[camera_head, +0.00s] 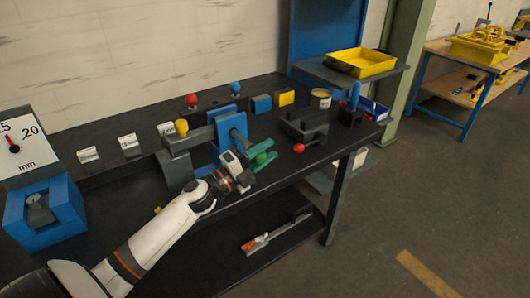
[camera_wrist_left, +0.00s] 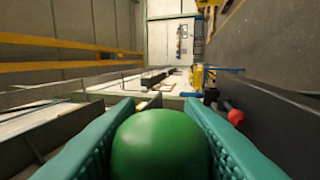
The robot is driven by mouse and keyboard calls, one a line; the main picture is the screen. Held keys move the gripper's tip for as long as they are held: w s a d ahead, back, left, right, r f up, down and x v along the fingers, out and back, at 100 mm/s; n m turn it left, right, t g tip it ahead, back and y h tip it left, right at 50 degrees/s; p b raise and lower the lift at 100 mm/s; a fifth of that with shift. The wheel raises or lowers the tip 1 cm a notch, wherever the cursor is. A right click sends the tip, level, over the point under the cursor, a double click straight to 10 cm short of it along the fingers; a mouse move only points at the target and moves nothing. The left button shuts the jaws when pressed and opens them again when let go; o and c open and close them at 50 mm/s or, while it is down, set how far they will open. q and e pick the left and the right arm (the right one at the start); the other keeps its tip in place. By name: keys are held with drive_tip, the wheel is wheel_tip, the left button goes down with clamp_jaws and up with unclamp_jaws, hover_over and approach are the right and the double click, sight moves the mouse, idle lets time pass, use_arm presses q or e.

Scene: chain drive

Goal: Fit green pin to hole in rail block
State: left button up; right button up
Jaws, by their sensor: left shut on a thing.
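The green pin shows as a round green knob (camera_head: 262,158) between the teal fingers of my left gripper (camera_head: 268,153), above the front of the bench. In the left wrist view the green knob (camera_wrist_left: 160,145) fills the space between both fingers; the pin's shaft is hidden. The gripper is shut on it. A grey rail assembly (camera_head: 203,134) with blue brackets (camera_head: 232,124) stands just left of and behind the gripper. I cannot tell for certain which part is the rail block, and I see no open hole. My right gripper is not in view.
A yellow knob (camera_head: 181,127) sits on the assembly's left end. Red (camera_head: 192,99) and blue (camera_head: 236,88) knobs stand behind. A dark block (camera_head: 305,124) and a red knob (camera_head: 299,148) are to the right. A blue dial gauge stand (camera_head: 45,215) is at left.

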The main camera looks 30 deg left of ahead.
use_arm(q)
drive_tip(key=shift+w+a+b, duration=0.5)
drive_tip(key=shift+w+a, duration=0.1)
drive_tip(key=shift+a, duration=0.8)
drive_tip(key=shift+w+a+b, duration=0.55)
drive_tip(key=shift+a, duration=0.8)
drive_tip(key=shift+w+a+b, duration=0.5)
drive_tip(key=shift+w+a, duration=0.1)
drive_tip(key=shift+a, duration=0.8)
drive_tip(key=o, duration=1.2)
drive_tip(key=shift+o, duration=0.2)
drive_tip(key=shift+s+f, duration=0.1)
drive_tip(key=shift+s+a+f, duration=0.15)
drive_tip(key=shift+s, duration=0.15)
drive_tip(key=v, duration=1.1)
